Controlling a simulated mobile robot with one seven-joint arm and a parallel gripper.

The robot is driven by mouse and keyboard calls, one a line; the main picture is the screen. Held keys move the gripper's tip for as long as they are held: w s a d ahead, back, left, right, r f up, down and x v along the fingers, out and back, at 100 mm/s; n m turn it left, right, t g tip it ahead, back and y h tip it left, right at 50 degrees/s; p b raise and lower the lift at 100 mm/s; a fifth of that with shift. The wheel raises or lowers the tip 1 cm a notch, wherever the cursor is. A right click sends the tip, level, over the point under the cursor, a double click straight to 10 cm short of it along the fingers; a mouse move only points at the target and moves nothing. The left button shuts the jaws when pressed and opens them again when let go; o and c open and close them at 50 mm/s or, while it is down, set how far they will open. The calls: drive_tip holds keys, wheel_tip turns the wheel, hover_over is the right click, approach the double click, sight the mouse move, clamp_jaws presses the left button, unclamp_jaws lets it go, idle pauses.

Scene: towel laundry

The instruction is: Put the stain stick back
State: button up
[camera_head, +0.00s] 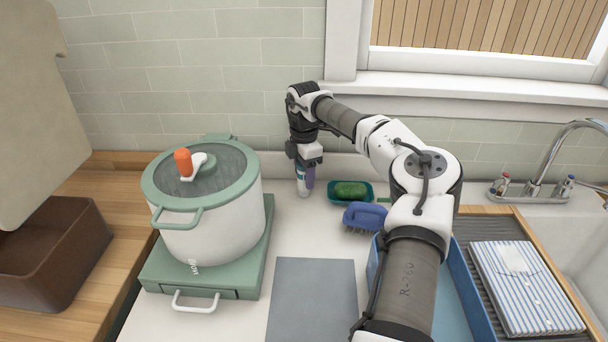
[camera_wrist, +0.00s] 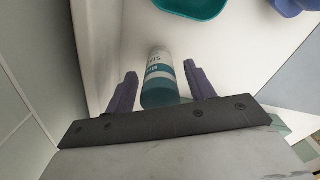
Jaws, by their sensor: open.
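The stain stick (camera_head: 302,187) is a small white and teal tube standing upright on the white counter near the back wall. In the wrist view the stick (camera_wrist: 160,82) lies between my two purple fingers, with a gap visible on both sides. My gripper (camera_head: 306,176) points down over it and is open; it also shows in the wrist view (camera_wrist: 161,70). The upper part of the stick is partly hidden by my gripper in the head view.
A teal dish (camera_head: 336,199) with a green sponge and a blue brush (camera_head: 364,216) stand just right of the stick. A lidded pot (camera_head: 208,225) is at left. A grey mat (camera_head: 313,300) lies in front. A blue tray (camera_head: 480,308) and folded striped cloth (camera_head: 525,289) are at right.

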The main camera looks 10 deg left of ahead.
wheel_tip(320, 180, up, 12)
drive_tip(key=shift+f+b, duration=0.25)
drive_tip(key=shift+b, duration=0.85)
